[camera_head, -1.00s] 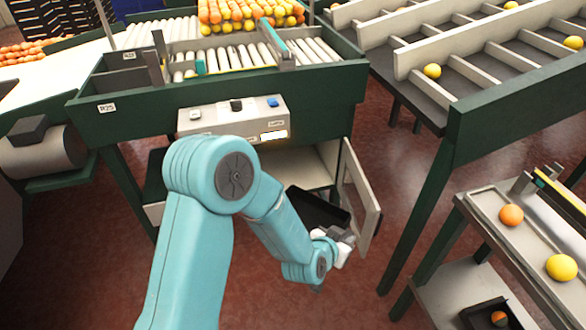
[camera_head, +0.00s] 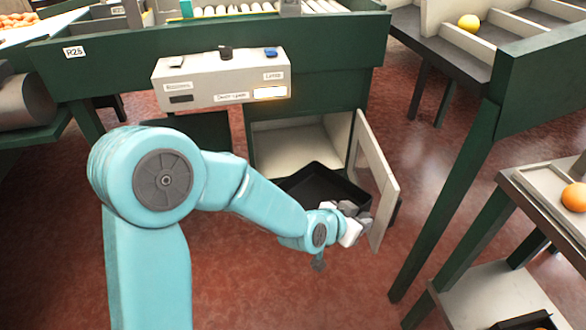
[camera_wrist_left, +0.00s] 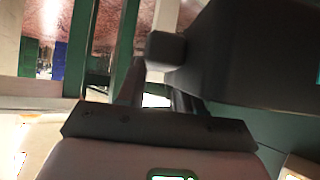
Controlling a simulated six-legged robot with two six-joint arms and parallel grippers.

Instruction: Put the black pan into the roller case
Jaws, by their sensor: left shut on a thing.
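The black pan (camera_head: 308,184) is an open dark tray at the mouth of the case, in front of its opening. My left gripper (camera_head: 354,212) is shut on the pan's right edge, near the open door. In the left wrist view the pan (camera_wrist_left: 255,55) is a large dark shape at the upper right, beside the gripper fingers (camera_wrist_left: 168,75). The roller case (camera_head: 287,147) is a pale-lined compartment in the green frame under the roller table. Its door (camera_head: 376,178) stands open on the right. Whether the pan's far end is inside is unclear. My right gripper is out of view.
A control box (camera_head: 222,80) with buttons sits on the green frame above the compartment. A green table leg (camera_head: 445,205) and a low shelf stand (camera_head: 490,295) are at the right. The red floor (camera_head: 310,285) below the gripper is clear.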

